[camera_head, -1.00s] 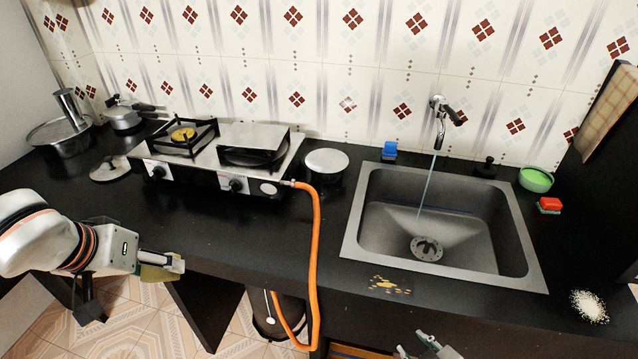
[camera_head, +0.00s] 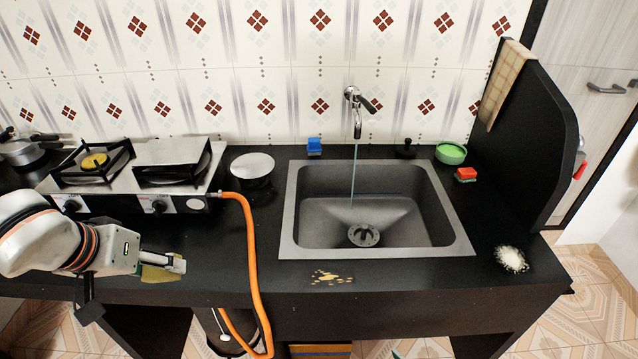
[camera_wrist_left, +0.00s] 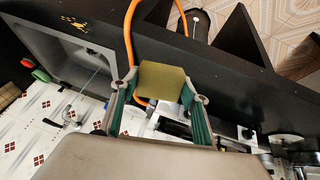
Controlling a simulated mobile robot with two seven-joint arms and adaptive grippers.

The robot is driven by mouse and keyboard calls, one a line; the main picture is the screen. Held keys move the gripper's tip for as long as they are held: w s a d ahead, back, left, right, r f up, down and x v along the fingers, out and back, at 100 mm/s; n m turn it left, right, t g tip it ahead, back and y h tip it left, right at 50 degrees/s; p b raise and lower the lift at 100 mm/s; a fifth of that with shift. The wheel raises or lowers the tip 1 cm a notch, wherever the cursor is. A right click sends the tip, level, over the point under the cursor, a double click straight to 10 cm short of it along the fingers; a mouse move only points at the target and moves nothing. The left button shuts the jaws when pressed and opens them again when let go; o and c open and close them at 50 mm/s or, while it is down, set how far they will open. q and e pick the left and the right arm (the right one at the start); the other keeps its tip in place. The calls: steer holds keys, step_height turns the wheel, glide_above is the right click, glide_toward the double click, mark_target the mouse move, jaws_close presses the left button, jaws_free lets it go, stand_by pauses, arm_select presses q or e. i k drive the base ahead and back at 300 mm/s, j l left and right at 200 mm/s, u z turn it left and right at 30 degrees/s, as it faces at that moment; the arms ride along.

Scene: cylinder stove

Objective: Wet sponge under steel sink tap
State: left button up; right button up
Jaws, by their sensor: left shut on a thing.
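My left gripper (camera_head: 176,264) is shut on a yellow-olive sponge (camera_head: 158,273), held over the front of the black counter left of the orange hose. In the left wrist view the sponge (camera_wrist_left: 162,82) sits between the two fingers. The steel sink (camera_head: 290,225) is to the right, apart from the gripper. The steel tap (camera_head: 356,112) is on the wall above it, and a thin stream of water (camera_head: 353,170) runs from it into the basin near the drain.
The orange hose (camera_head: 252,270) arches from the stove (camera_head: 130,175) over the counter edge, between gripper and sink. A yellow spill (camera_head: 326,278) lies in front of the sink. A blue item (camera_head: 314,147), green bowl (camera_head: 451,153), red sponge (camera_head: 466,174) and white grains (camera_head: 511,259) surround it.

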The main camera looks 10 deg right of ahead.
mark_target(356, 96)
steer(key=z, duration=1.4)
steer(key=i+j+z, duration=0.25)
steer(key=j+z, duration=0.3)
